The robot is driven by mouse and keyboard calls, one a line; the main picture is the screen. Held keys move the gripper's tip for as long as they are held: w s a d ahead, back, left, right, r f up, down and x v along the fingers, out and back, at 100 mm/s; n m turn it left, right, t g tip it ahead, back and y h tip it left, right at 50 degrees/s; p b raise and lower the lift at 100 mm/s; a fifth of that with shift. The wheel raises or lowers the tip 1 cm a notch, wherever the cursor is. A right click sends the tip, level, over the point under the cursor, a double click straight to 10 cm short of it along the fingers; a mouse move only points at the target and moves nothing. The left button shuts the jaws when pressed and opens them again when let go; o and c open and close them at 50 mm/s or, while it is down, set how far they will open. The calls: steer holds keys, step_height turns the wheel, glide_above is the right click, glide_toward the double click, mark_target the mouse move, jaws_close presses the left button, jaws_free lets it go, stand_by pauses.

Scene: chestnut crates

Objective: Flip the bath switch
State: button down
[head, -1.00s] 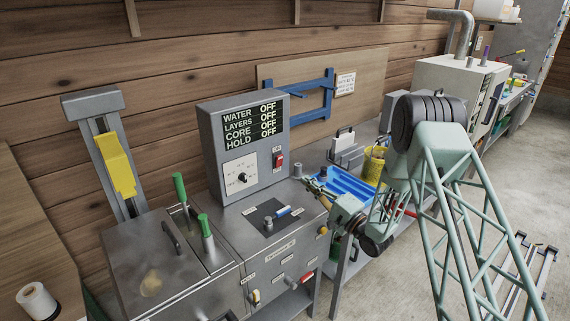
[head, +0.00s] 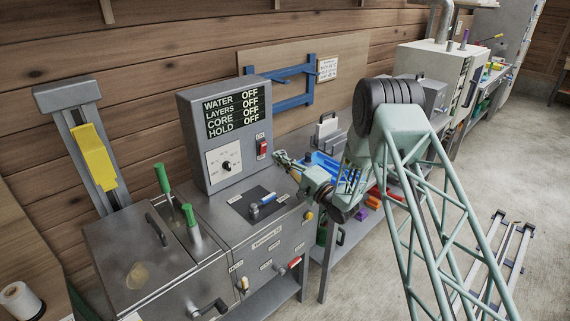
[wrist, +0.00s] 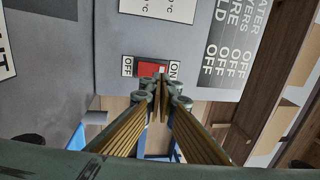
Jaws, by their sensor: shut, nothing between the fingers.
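The bath switch (head: 262,147) is a small red rocker on the right side of the grey control box's front face. In the wrist view the red switch (wrist: 146,69) sits between an OFF label on the left and an ON label on the right. My gripper (head: 281,156) is just right of and slightly below the switch in the head view. In the wrist view my gripper (wrist: 161,80) is shut and empty, its fingertips overlapping the right part of the switch. I cannot tell whether they touch it. The display (head: 232,106) reads OFF for water, layers, core and hold.
A dial (head: 226,165) is left of the switch. Below, the steel bench top has a black panel (head: 240,207) with a small knob and a blue-handled lever. Green handles (head: 162,178) stand to the left. A blue rack (head: 292,102) is on the wall behind.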

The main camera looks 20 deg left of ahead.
mark_target(265, 145)
steer(key=shift+b+x, duration=0.3)
steer(key=shift+x, duration=2.8)
steer(key=shift+w+d+r, duration=0.1)
steer(key=shift+r, duration=0.05)
